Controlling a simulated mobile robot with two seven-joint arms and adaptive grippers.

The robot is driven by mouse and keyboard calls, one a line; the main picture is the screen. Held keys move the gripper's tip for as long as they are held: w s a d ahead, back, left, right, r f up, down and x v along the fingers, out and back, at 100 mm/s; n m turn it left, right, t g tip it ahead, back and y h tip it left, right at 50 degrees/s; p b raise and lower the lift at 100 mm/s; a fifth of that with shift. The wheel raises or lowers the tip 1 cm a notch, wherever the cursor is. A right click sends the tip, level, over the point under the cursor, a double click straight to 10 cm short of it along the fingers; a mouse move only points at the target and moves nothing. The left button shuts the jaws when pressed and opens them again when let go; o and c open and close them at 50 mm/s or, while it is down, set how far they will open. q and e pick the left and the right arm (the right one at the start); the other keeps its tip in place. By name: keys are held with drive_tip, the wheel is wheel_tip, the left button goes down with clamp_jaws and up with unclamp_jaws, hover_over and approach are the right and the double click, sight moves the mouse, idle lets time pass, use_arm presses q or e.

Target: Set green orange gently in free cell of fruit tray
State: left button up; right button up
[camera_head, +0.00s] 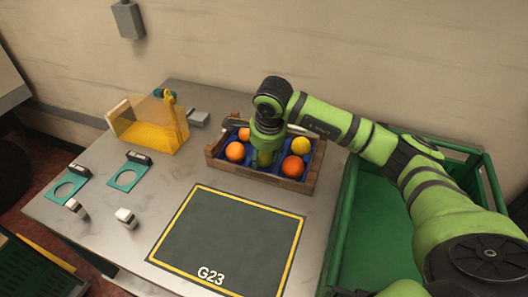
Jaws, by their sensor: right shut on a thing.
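The fruit tray (216,160) is a wooden crate with blue cells at the back of the table. In it I see an orange at the left (235,152), another behind it (244,134), a large orange at the front right (292,167) and a yellow-orange fruit at the back right (300,145). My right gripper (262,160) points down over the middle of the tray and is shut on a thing. The green orange is not clearly distinguishable; my green wrist and fingers hide most of that spot. My left gripper is not in view.
A dark mat marked G23 (228,240) lies in front of the tray. A green crate (338,235) stands at the right under my arm. A yellow clear-sided bin (150,132), teal ring plates (128,176) and a small white block (126,217) are at left.

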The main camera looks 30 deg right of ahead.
idle(0.5)
drive_tip(key=shift+f+b, duration=0.35)
drive_tip(key=shift+b, duration=0.1)
idle(0.4)
drive_tip(key=o, duration=1.3)
drive_tip(key=shift+r+p, duration=2.3)
drive_tip(key=shift+r, duration=1.7)
